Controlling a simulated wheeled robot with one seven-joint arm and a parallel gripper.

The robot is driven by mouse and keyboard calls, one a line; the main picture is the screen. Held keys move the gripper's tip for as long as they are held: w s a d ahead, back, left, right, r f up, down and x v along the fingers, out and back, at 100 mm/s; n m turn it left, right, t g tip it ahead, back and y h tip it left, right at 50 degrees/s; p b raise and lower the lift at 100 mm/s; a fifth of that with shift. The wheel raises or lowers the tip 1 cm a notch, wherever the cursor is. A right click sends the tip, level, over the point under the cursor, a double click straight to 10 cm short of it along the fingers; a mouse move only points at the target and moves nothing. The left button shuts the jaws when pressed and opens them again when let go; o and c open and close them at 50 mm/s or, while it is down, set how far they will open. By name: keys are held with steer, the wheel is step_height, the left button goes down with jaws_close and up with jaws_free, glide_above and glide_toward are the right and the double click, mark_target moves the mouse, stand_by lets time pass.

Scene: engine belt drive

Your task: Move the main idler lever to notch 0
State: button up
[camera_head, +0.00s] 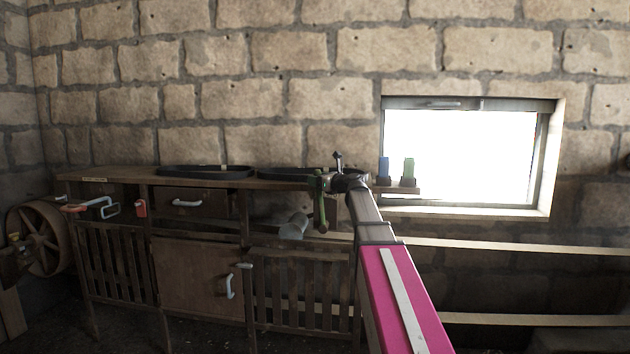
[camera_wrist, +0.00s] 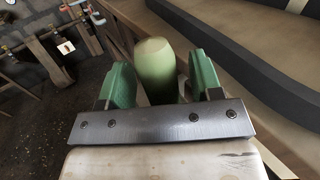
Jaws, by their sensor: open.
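My gripper (camera_head: 321,200) is at the front edge of the bench in the head view, right of its middle. In the wrist view its two green fingers (camera_wrist: 162,76) stand apart. A pale green rounded cylinder (camera_wrist: 154,68) shows between them, with a small gap to each finger. I cannot tell whether it is the main idler lever's handle. A grey-green cylinder (camera_head: 293,227) shows just left of my gripper in the head view, below the bench top; it may be the same thing. No notch marks can be read.
The wooden bench (camera_head: 110,177) carries dark oval trays or loops (camera_head: 205,171). A spoked wheel (camera_head: 40,240) stands at the far left. Blue (camera_head: 384,168) and green (camera_head: 408,168) bottle-like things stand by the window. Pipes with fittings (camera_wrist: 62,35) show at the wrist view's upper left.

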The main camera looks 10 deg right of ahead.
steer(key=shift+x, duration=0.9)
jaws_close()
steer(key=shift+s+d+r+m+t+y, duration=0.1)
steer(key=shift+s+d+m+t+y, duration=0.1)
steer(key=shift+d, duration=0.35)
steer(key=shift+s+d+r+m+t+y, duration=0.1)
steer(key=shift+s+d+m+t, duration=0.1)
steer(key=shift+d, duration=0.3)
jaws_free()
steer(key=shift+d+f, duration=0.1)
steer(key=r+v, duration=0.1)
steer(key=v, duration=0.9)
steer(key=shift+s+d+f, duration=0.2)
steer(key=shift+s+f, duration=0.1)
steer(key=shift+f, duration=0.25)
